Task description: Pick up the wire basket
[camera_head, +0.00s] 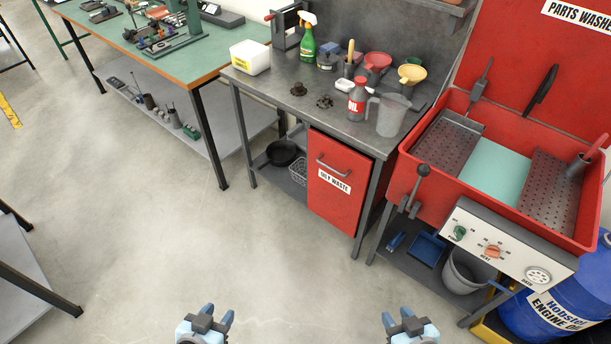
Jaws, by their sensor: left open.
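The wire basket (298,172) is a small grey mesh basket on the lower shelf of the metal workbench. It sits right of a black pan (281,153), and its right side is partly hidden by the red oily waste bin (338,195). My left gripper (218,312) is at the bottom of the view, open and empty, over the floor. My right gripper (397,317) is at the bottom right of centre, its fingers apart and empty. Both are well apart from the basket.
The metal workbench (290,90) holds a spray bottle, funnels, an oil bottle and a jug. A red parts washer (440,150) stands to the right, with a grey bucket (465,272) and blue drum (560,300) below. The floor (150,230) before the bench is clear.

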